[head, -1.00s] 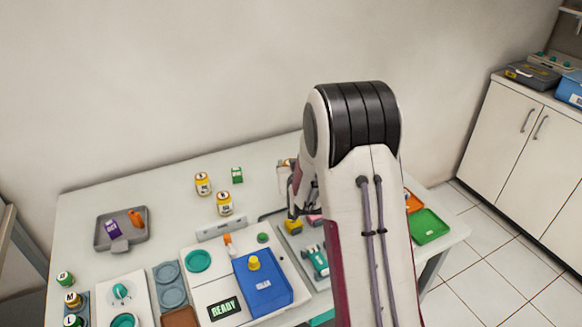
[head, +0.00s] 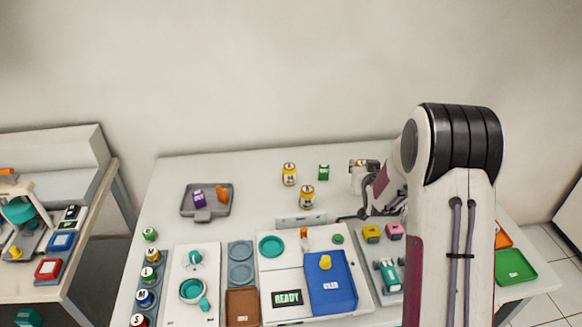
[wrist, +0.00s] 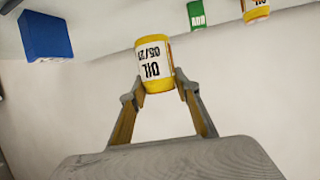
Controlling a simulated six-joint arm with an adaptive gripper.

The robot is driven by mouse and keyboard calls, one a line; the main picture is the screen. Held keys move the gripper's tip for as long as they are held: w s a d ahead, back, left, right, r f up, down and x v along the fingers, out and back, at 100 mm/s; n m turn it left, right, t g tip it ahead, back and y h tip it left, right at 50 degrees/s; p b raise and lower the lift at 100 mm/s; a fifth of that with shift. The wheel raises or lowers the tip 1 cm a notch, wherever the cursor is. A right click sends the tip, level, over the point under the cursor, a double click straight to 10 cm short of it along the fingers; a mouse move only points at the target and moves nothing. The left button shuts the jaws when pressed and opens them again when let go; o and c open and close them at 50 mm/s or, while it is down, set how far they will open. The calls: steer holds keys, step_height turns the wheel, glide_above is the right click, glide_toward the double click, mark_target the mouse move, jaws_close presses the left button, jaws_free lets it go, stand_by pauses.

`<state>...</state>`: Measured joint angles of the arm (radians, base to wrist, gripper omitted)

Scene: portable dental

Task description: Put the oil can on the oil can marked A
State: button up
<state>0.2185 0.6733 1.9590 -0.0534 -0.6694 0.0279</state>
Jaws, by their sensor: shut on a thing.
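A yellow oil can (wrist: 154,66) with a white label reading OIL and a date sits between the fingertips of my gripper (wrist: 158,88), which is shut on it. The label appears upside down in the wrist view. In the head view my arm hides the held can and the fingertips. Two similar yellow cans, one farther back (head: 289,174) and one nearer (head: 307,197), stand upright and apart on the table, left of my arm. Their markings are too small to read, so I cannot tell which is A. A yellow can (wrist: 256,10) is cut off at the wrist view's top right.
A green box (head: 323,172) stands right of the two cans. A grey tray (head: 186,205) with purple and orange items lies left. A blue box (wrist: 45,37) shows in the wrist view. A blue tray (head: 330,296) and equipment fill the front. Bare table surrounds the cans.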

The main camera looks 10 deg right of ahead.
steer(key=w+a+r+n+y, duration=0.4)
steer(key=w+a, duration=0.4)
steer(key=a, duration=0.1)
step_height(320, 180, up, 4)
steer(key=n+g+y, duration=0.2)
steer(key=n+y, duration=0.3)
steer(key=y, duration=0.1)
glide_above(290, 167)
steer(key=shift+f+m+h, duration=0.1)
steer(key=shift+m+h, duration=0.2)
steer(key=shift+m, duration=0.1)
steer(key=shift+f, duration=0.1)
step_height(290, 167, down, 6)
stand_by(0.7)
steer(key=shift+f, duration=0.15)
steer(key=shift+f, duration=1.75)
steer(key=shift+f, duration=0.2)
